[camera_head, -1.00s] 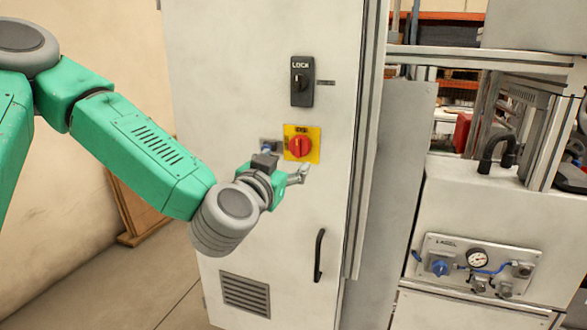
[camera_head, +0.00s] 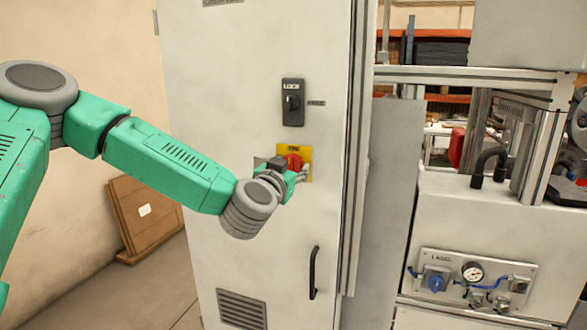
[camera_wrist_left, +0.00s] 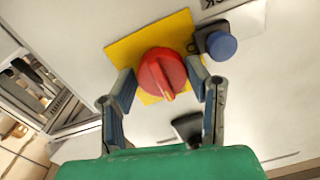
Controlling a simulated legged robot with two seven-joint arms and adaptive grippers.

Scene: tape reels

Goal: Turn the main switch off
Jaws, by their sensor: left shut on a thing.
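The main switch is a red rotary knob (camera_head: 293,161) on a yellow square plate (camera_head: 307,151), on the light cabinet door. In the left wrist view the red knob (camera_wrist_left: 160,72) sits between the two fingers of my left gripper (camera_wrist_left: 162,80), one on each side. The knob's raised ridge shows there, pointing roughly toward the palm. My left gripper (camera_head: 296,174) is shut on the knob and hides its lower part in the head view. My right gripper is not in view.
A black LOCK switch (camera_head: 292,102) is above the knob. A blue button (camera_wrist_left: 222,45) is close beside the yellow plate. A black door handle (camera_head: 314,273) is below. A machine with a gauge panel (camera_head: 473,278) stands at the right.

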